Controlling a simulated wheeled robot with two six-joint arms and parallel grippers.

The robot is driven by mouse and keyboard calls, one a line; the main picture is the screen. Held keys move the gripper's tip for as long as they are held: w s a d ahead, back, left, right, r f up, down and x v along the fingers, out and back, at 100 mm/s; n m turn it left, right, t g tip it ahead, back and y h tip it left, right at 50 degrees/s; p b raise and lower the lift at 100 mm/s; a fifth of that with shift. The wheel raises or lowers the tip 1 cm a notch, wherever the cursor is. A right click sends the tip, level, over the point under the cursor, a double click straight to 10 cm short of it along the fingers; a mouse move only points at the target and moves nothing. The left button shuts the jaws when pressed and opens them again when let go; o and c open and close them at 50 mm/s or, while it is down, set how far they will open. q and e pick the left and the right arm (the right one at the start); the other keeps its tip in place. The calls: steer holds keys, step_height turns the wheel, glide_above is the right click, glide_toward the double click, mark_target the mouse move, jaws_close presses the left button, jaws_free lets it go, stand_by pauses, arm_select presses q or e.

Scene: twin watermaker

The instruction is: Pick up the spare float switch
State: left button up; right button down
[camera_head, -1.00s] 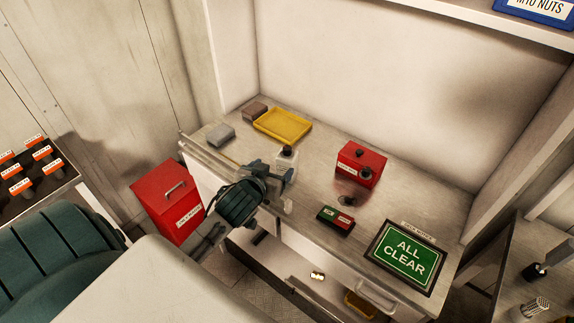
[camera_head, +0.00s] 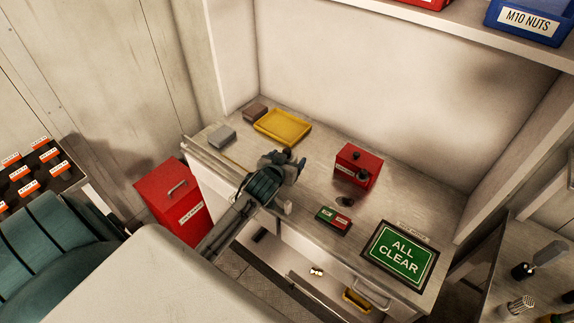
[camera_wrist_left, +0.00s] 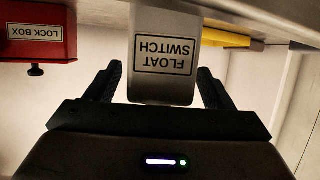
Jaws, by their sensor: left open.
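The float switch (camera_wrist_left: 165,25) is a pale grey block with a "FLOAT SWITCH" label, upside down in the left wrist view. My left gripper (camera_wrist_left: 160,75) is open there, with one dark finger on each side of the block. Whether either finger touches it I cannot tell. In the head view my left gripper (camera_head: 284,162) is over the workbench (camera_head: 322,178), in front of the yellow tray, and hides most of the float switch. My right gripper is not in view.
A yellow tray (camera_head: 283,126), grey block (camera_head: 222,136) and brown block (camera_head: 255,112) are behind. A red lock box (camera_head: 358,165), green-and-red block (camera_head: 334,220) and "ALL CLEAR" sign (camera_head: 401,252) stand to the right. A red bin (camera_head: 172,203) is left of the bench.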

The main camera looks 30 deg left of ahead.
arm_select(q)
steer(key=c, duration=1.2)
